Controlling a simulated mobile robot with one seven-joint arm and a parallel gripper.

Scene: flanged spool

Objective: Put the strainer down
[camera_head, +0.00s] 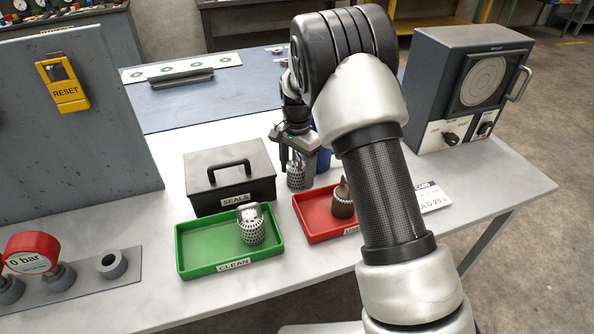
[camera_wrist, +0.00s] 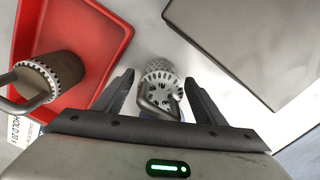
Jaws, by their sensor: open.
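A grey perforated metal strainer (camera_head: 296,180) with a wire handle appears to stand upright on the bench, between the black SEALS box and the red tray. In the wrist view the strainer (camera_wrist: 160,74) sits between the spread fingers of my gripper (camera_wrist: 159,80), its handle toward the palm, with a gap on each side. In the head view my gripper (camera_head: 297,158) is just above it, open. A second, similar strainer (camera_head: 251,228) stands in the green CLEAN tray (camera_head: 200,247). A brown, dirty strainer (camera_head: 342,202) is in the red tray (camera_head: 313,228).
The black SEALS box (camera_head: 228,176) stands left of my gripper. A blue object (camera_head: 323,158) shows partly behind it. A grey instrument (camera_head: 465,85) stands at the right, near a white card (camera_head: 434,197). Bare bench lies in front of the trays.

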